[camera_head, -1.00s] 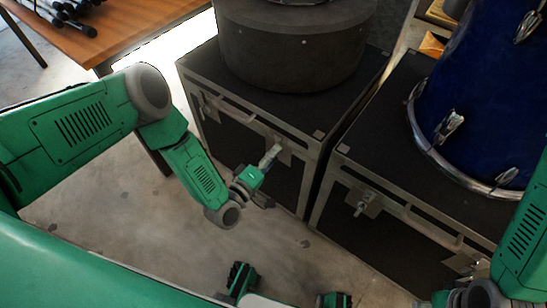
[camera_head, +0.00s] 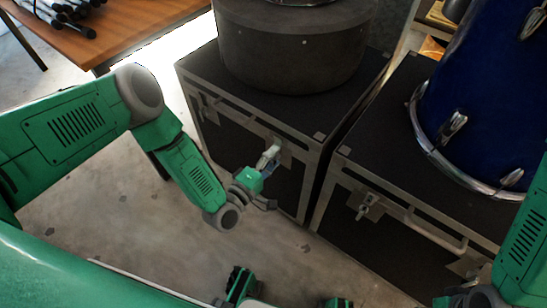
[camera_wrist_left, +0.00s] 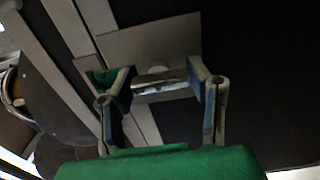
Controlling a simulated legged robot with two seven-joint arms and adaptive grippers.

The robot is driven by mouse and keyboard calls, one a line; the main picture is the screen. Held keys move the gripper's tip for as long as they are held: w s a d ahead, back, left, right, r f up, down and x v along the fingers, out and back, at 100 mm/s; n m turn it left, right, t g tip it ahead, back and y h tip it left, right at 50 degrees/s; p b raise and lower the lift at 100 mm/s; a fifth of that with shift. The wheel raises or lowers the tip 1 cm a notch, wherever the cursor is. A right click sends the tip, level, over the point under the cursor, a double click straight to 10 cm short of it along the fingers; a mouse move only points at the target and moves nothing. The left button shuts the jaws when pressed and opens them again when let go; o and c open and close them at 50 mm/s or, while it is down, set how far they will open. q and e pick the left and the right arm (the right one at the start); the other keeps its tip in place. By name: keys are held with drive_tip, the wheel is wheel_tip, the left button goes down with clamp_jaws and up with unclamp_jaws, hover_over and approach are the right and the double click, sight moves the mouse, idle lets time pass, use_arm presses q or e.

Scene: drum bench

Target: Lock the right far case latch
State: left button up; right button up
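The far case (camera_head: 240,140) is black with metal edges and stands left of the nearer case. Its right latch (camera_head: 284,150) is a metal plate with a light lever (camera_head: 268,157) angled down-left. My left gripper (camera_head: 267,184) is at this lever, its fingers spread. In the left wrist view, the fingers (camera_wrist_left: 160,82) stand on either side of a shiny metal lever (camera_wrist_left: 160,85) in front of the latch plate (camera_wrist_left: 150,45). The lever spans most of the gap; contact is unclear. My right gripper (camera_head: 441,300) is mostly cut off at the bottom right.
A grey drum case (camera_head: 290,55) sits on the far case. A blue drum (camera_head: 480,90) stands on the nearer case (camera_head: 365,150), which has its own latch (camera_head: 365,205). A wooden table (camera_head: 125,30) is at the upper left. A narrow gap separates the cases.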

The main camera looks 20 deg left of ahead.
use_arm(q)
drive_tip(key=o, duration=0.4)
drive_tip(key=shift+s+a+f, duration=0.1)
drive_tip(key=shift+a+f, duration=0.1)
drive_tip(key=shift+f, duration=0.05)
drive_tip(key=shift+r, duration=0.1)
drive_tip(key=v, duration=1.2)
